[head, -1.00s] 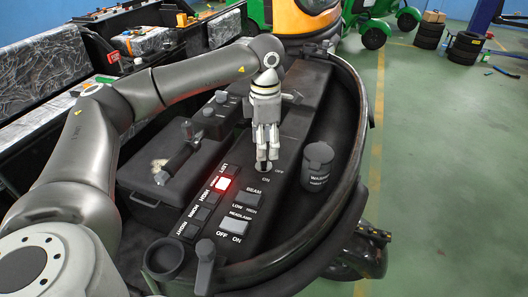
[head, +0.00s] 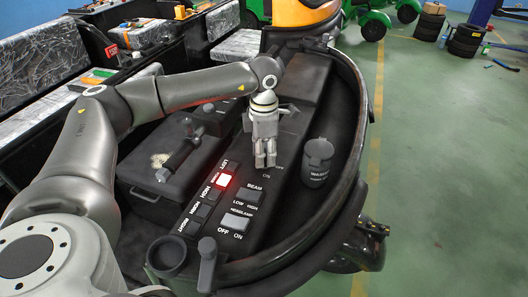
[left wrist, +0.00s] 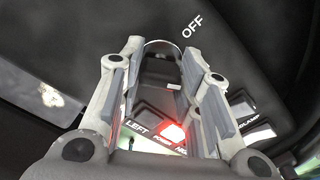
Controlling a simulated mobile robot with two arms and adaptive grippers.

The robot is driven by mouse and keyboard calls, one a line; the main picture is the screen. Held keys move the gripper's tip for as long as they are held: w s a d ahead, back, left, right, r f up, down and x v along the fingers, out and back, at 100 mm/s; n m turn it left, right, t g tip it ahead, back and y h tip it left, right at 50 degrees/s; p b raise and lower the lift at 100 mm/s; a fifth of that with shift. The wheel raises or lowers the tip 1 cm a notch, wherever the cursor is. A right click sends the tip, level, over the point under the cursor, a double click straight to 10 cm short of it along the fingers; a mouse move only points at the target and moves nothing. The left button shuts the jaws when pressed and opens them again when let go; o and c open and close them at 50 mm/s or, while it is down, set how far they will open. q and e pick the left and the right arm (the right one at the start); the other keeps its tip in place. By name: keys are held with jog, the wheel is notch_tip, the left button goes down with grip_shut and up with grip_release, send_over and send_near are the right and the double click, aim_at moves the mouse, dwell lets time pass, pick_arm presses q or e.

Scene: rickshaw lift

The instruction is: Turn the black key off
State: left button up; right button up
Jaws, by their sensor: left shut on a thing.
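My left gripper (head: 265,161) points down at the key switch on the black dashboard panel (head: 258,222). In the left wrist view its fingers (left wrist: 161,90) stand on both sides of a dark piece, which looks like the black key (left wrist: 160,72). The gripper is shut on it. A pale ring edge curves around the far side of the key, and the white OFF label (left wrist: 192,27) is beyond it to the upper right. In the head view the fingers hide the key, so its exact angle is unclear. My right gripper is not in view.
A lit red switch (head: 223,180) and a headlamp switch (head: 236,221) are close to the gripper. A washer reservoir (head: 317,160) stands to the right. A black lidded box with a lever (head: 180,157) is to the left. The curved black rim (head: 362,120) bounds the panel.

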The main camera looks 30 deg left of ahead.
pick_arm(q)
jog(key=shift+n, duration=0.4)
jog(key=shift+c, duration=0.3)
jog(key=shift+n+b, duration=0.6)
jog(key=n+b, duration=0.1)
jog(key=n, duration=0.2)
jog(key=shift+n, duration=0.3)
jog(key=n+b, duration=0.1)
jog(key=n, duration=0.3)
jog(key=shift+n+b, duration=0.3)
jog(key=shift+r+n, duration=0.1)
jog(key=shift+n, duration=0.7)
jog(key=o, duration=1)
notch_tip(320, 180, up, 12)
jog(key=shift+f, duration=0.1)
